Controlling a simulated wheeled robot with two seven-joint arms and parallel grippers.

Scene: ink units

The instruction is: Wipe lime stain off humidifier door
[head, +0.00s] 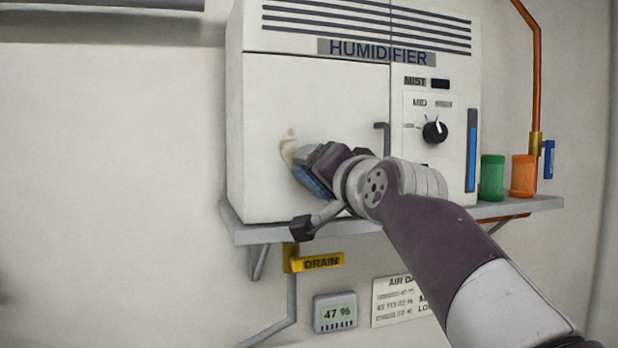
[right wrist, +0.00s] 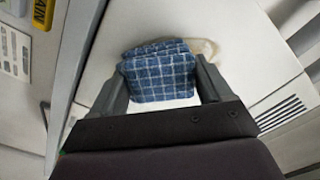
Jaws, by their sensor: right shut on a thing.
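The humidifier (head: 300,90) is a white cabinet on a wall shelf, its door (head: 310,110) shut on the left side. A tan lime stain (head: 287,148) shows on the door, left of my right gripper; part of it also shows in the right wrist view (right wrist: 207,47), at the cloth's edge. My right gripper (head: 312,172) is shut on a folded blue checked cloth (right wrist: 158,72) and holds it at the door, over or beside the stain. I cannot tell whether the cloth touches the door. My left gripper is not in view.
A door handle (head: 385,138) and a control knob (head: 435,130) are right of the stain. A green jar (head: 491,177) and an orange jar (head: 523,176) stand on the shelf (head: 545,204). A yellow drain valve (head: 318,261) hangs below. The left wall is clear.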

